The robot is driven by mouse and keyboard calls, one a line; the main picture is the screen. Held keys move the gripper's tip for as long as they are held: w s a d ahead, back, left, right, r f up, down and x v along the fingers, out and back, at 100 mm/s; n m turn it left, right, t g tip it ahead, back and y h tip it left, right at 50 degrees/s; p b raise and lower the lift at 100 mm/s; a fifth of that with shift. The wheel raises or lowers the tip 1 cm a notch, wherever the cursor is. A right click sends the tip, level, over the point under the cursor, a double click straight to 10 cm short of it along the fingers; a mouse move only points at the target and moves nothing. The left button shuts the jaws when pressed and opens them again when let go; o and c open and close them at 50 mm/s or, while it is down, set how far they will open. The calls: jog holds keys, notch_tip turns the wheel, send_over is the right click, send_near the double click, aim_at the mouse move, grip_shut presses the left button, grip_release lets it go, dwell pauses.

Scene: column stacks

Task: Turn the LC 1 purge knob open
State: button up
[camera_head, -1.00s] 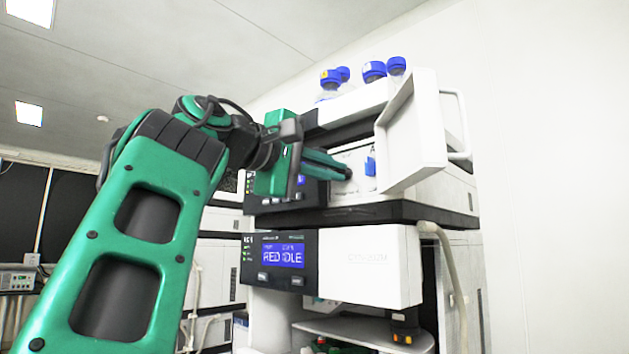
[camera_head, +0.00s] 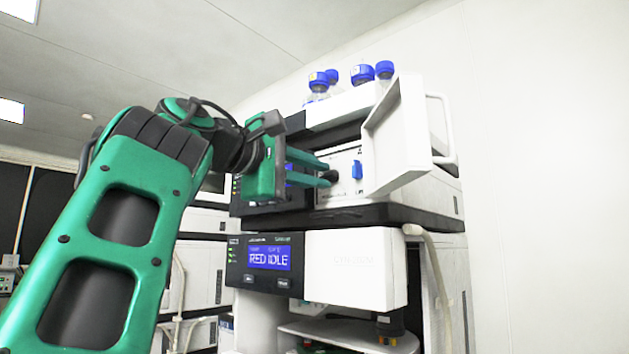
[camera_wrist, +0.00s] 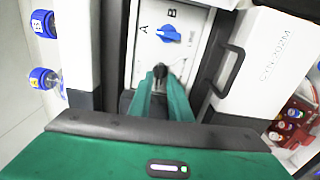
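The LC 1 module's white front panel (camera_head: 340,190) shows behind a raised white door. A blue selector knob (camera_head: 357,170) sits on it; the wrist view shows this knob (camera_wrist: 168,34) beside the letters A and B. A dark round knob (camera_wrist: 160,71) sits below it in the wrist view. My gripper (camera_wrist: 161,82) has its two green fingers apart, with the tips at either side of the dark knob. In the head view, my gripper (camera_head: 327,173) reaches the panel left of the blue knob. Whether the fingers touch the dark knob is unclear.
The open white door (camera_head: 398,140) stands close on the right of my gripper. Blue-capped bottles (camera_head: 362,75) stand on top. A pale hose (camera_head: 435,275) hangs at the right.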

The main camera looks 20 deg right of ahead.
jog(key=shift+o, duration=0.2)
jog(key=shift+s, duration=0.15)
jog(key=v, duration=1)
jog(key=shift+a, duration=0.25)
